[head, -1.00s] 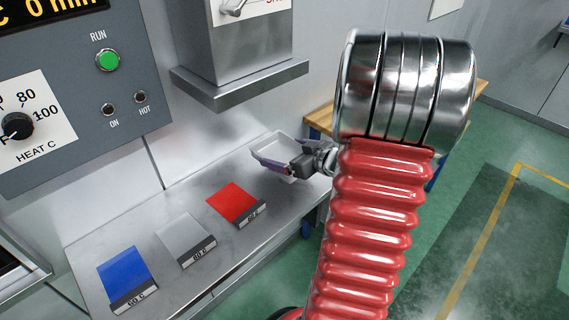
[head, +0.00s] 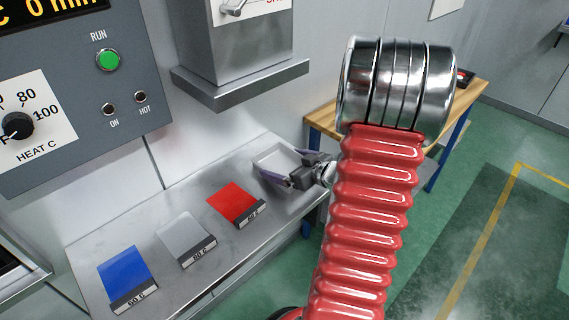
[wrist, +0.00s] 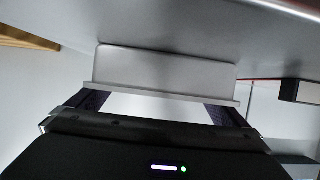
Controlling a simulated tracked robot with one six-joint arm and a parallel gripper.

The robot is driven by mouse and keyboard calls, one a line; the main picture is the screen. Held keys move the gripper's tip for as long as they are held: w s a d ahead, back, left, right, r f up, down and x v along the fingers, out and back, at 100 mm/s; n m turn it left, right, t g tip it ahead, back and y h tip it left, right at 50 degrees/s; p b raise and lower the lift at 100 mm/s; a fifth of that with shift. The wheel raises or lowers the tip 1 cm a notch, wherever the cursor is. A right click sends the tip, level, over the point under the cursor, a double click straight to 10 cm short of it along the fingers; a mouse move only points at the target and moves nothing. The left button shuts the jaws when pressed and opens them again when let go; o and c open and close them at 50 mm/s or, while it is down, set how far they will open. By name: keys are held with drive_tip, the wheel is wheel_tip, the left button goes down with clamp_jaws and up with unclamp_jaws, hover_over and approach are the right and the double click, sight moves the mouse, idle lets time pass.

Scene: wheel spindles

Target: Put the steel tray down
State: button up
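The steel tray (head: 279,161) is a small shallow pale tray at the far right end of the steel bench, beside the red pad. My gripper (head: 292,171) has one dark purple-grey finger along each side of it and is shut on it. In the wrist view the tray (wrist: 165,66) lies square across the front of my gripper (wrist: 155,106), its rim covering parts of the fingers. I cannot tell whether the tray's underside touches the bench.
The steel bench (head: 180,280) carries a blue pad (head: 127,275), a grey pad (head: 185,236) and a red pad (head: 234,202), each with a label. A grey housing (head: 240,85) overhangs behind. A wooden-topped table (head: 322,121) stands behind my arm.

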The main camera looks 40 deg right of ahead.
drive_tip(key=shift+r, duration=0.15)
drive_tip(key=shift+s+r, duration=0.1)
drive_tip(key=shift+s, duration=0.1)
drive_tip(key=v, duration=1.1)
drive_tip(key=shift+s+r, duration=0.15)
drive_tip(key=shift+s, duration=0.1)
idle(0.4)
drive_tip(key=shift+w, duration=0.1)
